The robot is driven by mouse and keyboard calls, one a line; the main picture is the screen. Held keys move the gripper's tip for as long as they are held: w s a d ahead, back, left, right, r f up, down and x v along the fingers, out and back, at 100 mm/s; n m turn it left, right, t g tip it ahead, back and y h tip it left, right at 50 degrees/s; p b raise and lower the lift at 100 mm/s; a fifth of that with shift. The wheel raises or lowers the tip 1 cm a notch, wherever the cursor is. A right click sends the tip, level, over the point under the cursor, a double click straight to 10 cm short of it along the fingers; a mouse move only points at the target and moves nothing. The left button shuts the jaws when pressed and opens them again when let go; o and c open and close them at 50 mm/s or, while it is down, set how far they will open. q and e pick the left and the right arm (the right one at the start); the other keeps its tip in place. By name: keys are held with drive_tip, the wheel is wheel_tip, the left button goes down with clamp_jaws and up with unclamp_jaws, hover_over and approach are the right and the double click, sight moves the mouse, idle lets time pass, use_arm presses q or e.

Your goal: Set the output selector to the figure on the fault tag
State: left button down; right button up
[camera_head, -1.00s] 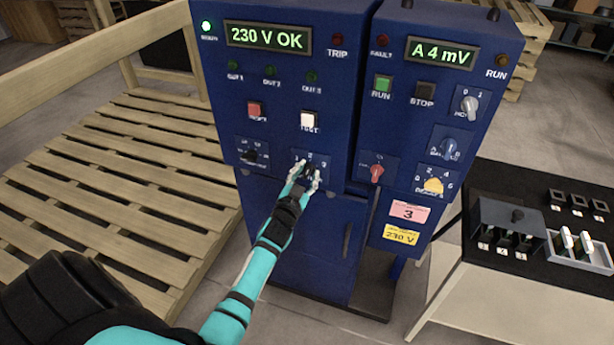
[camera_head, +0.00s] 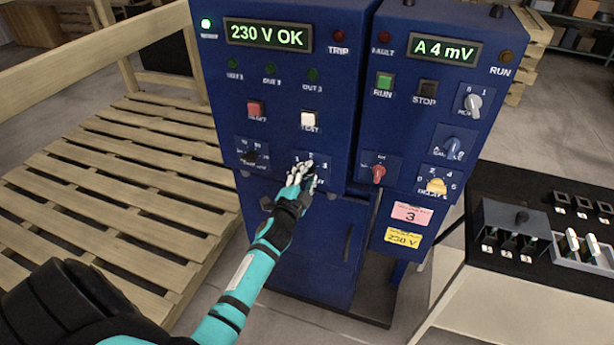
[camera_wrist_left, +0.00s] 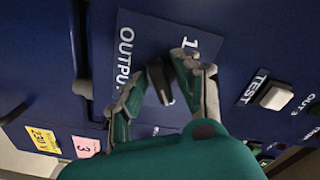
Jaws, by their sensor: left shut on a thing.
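The output selector's dark knob (camera_wrist_left: 160,82) shows between my left gripper's fingers in the left wrist view, on a plate with part of the word OUTPUT and a 1 in sight. In the head view its plate (camera_head: 322,163) carries figures 1, 2 and 3. My left gripper (camera_head: 303,174) covers most of the knob there; it is shut on the knob. I cannot tell which figure the knob points to. The pink fault tag (camera_head: 411,215) on the right-hand cabinet reads 3. My right gripper is not in view.
A white TEST button (camera_head: 309,119) and a red button (camera_head: 254,109) sit above the selector. A black rotary knob (camera_head: 249,156) is to its left, a red one (camera_head: 378,173) to its right. A yellow 230 V label (camera_head: 403,238) is under the tag.

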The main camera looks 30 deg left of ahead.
use_arm(q)
drive_tip(key=shift+f, duration=0.1)
idle(0.4)
drive_tip(key=c, duration=1.3)
unclamp_jaws()
drive_tip(key=shift+s, duration=0.1)
drive_tip(key=v, duration=1.2)
